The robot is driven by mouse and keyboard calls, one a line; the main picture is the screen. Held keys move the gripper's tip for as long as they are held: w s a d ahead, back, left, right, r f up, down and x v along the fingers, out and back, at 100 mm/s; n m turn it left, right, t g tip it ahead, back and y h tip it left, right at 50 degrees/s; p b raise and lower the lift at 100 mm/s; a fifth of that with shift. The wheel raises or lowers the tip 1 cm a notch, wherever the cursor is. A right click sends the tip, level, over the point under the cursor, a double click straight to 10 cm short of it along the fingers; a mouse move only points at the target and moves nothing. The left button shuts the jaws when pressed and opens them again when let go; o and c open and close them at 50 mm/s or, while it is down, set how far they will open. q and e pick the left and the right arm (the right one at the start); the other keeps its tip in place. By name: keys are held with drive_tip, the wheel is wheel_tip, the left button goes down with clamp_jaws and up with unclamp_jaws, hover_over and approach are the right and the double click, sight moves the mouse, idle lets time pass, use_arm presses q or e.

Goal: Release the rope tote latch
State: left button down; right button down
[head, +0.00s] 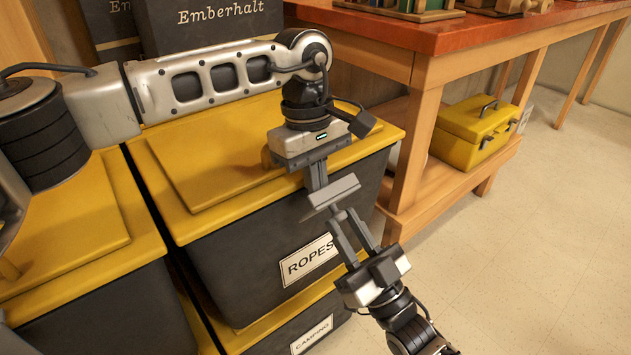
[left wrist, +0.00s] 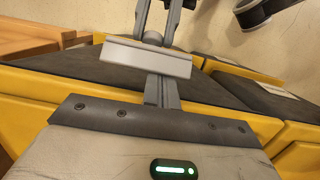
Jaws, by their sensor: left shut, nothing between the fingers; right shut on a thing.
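The rope tote (head: 235,260) is a dark bin with a yellow lid (head: 215,180) and a "ROPES" label (head: 307,259). A flat grey latch plate (head: 334,191) stands out at its front edge, and it also shows in the left wrist view (left wrist: 140,58). My right gripper (head: 343,214) comes from below, shut on the latch, its fingers at the plate's underside. My left gripper (head: 317,182) points down just above the plate. It is shut and empty, its tips close to the plate; I cannot tell whether they touch. The plate hides part of the right fingertips.
Below is a tote labelled "CAMPING" (head: 313,335); another yellow-lidded tote (head: 90,310) stands at left. Dark "Emberhalt" boxes (head: 220,25) are behind. A red-topped workbench (head: 400,35) with a yellow toolbox (head: 470,130) on its shelf is at right. The floor at right is clear.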

drive_tip(key=c, duration=1.2)
unclamp_jaws()
drive_tip(key=shift+r, duration=0.1)
drive_tip(key=v, duration=1.1)
drive_tip(key=w+r+m+t+h, duration=0.35)
drive_tip(key=r+m+h, duration=0.2)
drive_tip(key=r, duration=1.05)
drive_tip(key=s+a+f+g+h, duration=0.1)
drive_tip(key=s+f+g, duration=0.3)
drive_tip(key=f, duration=0.4)
drive_tip(key=s+a+f+n+g+h, duration=0.1)
drive_tip(key=s+a+f+g, duration=0.1)
drive_tip(key=s+f+g, duration=0.3)
drive_tip(key=shift+a+f+g, duration=0.2)
drive_tip(key=shift+f+g, duration=1.05)
drive_tip(key=shift+f, duration=0.15)
drive_tip(key=shift+s+h, duration=0.1)
drive_tip(key=shift+h, duration=0.15)
